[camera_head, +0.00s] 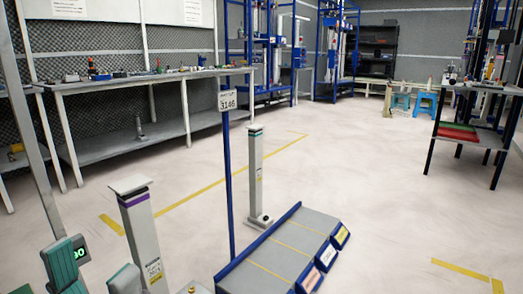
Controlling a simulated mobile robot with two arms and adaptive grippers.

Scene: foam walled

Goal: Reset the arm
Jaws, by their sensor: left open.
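My left gripper (93,258) shows at the bottom left edge of the head view. Its two grey-green fingers stand apart with nothing visible between them, so it is open and empty. Most of the arm behind it is cut off by the frame. My right gripper is not in view.
A grey post with a purple band (140,225) stands just beyond my left gripper; another post (256,180) is further back. A blue-edged grey ramp (290,245) lies at bottom centre beside a blue sign pole (228,180). A workbench (165,80) lines the left wall. The middle floor is clear.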

